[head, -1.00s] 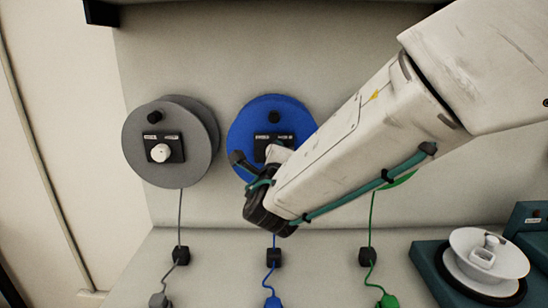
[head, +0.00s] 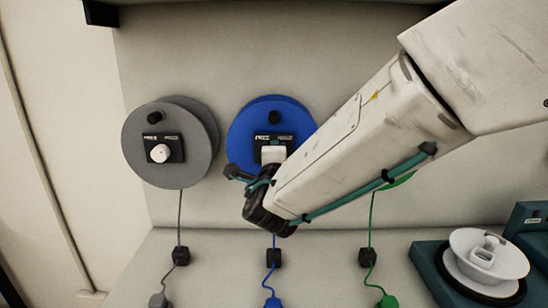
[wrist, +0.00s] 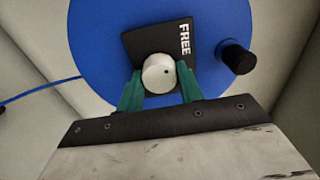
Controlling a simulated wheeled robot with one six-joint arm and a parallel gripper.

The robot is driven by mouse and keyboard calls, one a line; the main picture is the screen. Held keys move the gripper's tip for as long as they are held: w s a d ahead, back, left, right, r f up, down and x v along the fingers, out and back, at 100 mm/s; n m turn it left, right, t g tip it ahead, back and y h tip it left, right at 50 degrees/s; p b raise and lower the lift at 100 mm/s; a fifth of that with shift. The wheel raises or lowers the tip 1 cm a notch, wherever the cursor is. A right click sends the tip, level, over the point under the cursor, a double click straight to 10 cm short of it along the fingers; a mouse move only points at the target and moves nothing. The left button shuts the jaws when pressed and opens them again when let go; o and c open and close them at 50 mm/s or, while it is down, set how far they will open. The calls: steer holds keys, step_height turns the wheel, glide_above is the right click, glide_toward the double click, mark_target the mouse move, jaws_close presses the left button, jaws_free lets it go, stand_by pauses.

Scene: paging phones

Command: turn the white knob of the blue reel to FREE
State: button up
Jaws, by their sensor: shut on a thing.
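The blue reel (head: 243,125) hangs on the wall in the middle of the head view and fills the upper wrist view (wrist: 95,50). Its white knob (wrist: 156,76) sits on a black plate (wrist: 142,43). The word FREE (wrist: 185,39) stands on the plate, right of the knob in the wrist view. A small dark dot shows on the knob's right side. My gripper (wrist: 161,84) is shut on the knob, a teal finger on each side.
A black peg (wrist: 237,57) sticks out of the blue reel near the plate. A grey reel (head: 137,127) with its own white knob (head: 160,153) is to the left. A green reel (head: 400,179) is mostly behind my arm. A white dish-like device (head: 468,248) stands at lower right.

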steer(key=o, duration=1)
steer(key=s, duration=0.7)
steer(key=shift+s+a, duration=0.15)
steer(key=shift+s, duration=0.25)
